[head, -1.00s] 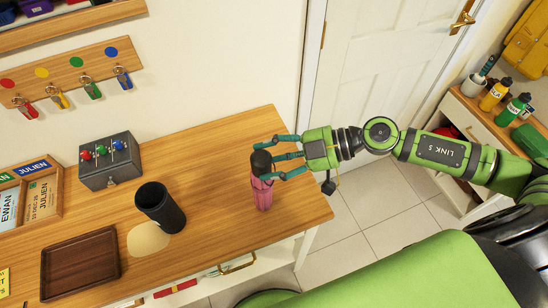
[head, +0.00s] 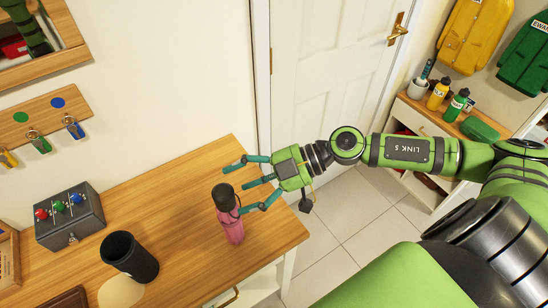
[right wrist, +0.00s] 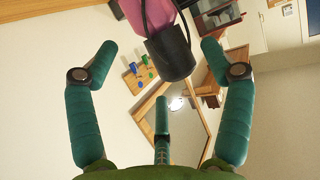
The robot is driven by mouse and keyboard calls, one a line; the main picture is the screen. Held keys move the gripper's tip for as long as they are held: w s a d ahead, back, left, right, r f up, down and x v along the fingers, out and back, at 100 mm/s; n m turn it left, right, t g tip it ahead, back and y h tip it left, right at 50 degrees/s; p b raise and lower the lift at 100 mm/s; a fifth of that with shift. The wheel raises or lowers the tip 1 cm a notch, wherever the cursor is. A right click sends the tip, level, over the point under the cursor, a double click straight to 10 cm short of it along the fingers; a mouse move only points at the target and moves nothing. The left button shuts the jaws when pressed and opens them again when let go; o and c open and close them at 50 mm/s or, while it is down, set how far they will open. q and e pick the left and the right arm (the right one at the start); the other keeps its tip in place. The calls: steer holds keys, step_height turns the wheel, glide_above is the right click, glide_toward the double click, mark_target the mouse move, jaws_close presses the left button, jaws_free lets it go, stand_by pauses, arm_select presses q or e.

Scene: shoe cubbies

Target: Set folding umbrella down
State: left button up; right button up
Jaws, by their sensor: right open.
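The folding umbrella (head: 230,218), pink with a dark handle at the top, stands about upright on the wooden table (head: 195,240) near its right end. My right gripper (head: 236,187) is open, just to the right of the umbrella's upper part, with its teal fingers spread. In the right wrist view the umbrella's dark handle (right wrist: 172,55) and pink body show beyond the spread fingers (right wrist: 157,70), with nothing between the fingertips. One finger looks close to the umbrella in the head view; I cannot tell whether it touches. My left gripper is not in view.
Key hooks (head: 40,125) and a mirror are on the wall. The table's back right area is clear.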

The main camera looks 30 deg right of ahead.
steer(key=p+v, duration=0.5)
steer(key=v, duration=0.5)
steer(key=shift+p, duration=0.4)
steer(key=shift+s+d, duration=0.1)
